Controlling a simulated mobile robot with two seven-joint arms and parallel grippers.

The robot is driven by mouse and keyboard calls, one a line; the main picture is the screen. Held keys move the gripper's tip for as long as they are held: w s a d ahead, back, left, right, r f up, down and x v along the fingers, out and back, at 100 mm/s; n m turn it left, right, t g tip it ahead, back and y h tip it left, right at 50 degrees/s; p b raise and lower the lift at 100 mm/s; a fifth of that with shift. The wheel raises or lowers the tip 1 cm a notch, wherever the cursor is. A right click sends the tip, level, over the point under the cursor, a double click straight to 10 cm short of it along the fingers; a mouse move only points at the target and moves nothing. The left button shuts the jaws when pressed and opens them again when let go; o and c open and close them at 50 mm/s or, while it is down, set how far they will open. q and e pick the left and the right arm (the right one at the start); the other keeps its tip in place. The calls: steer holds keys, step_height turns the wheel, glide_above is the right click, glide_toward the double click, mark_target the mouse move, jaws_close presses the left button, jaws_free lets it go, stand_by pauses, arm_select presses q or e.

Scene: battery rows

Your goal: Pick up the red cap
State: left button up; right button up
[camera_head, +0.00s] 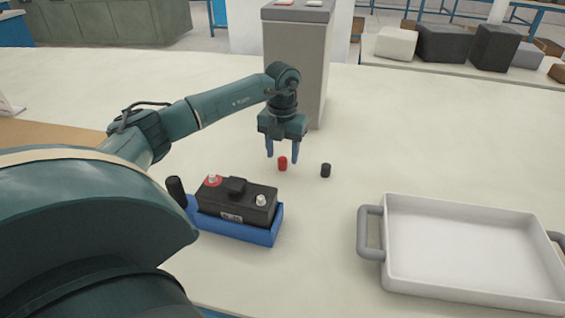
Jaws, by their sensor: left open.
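The red cap (282,163) stands upright on the pale table, behind and to the right of the battery. My left gripper (283,152) points down just above it, with its two blue fingers apart, one on either side of the cap in the picture. Whether the fingers reach down around the cap I cannot tell. The gripper is open and holds nothing that I can see. My right gripper is not in view.
A black cap (325,170) stands right of the red one. A black battery (236,203) sits in a blue tray (233,230). A white tray (470,245) with grey handles is at right. A tall grey box (308,70) stands close behind my gripper.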

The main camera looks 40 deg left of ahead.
arm_select(q)
step_height(320, 180, down, 2)
steer(key=shift+f, duration=0.15)
steer(key=c, duration=1)
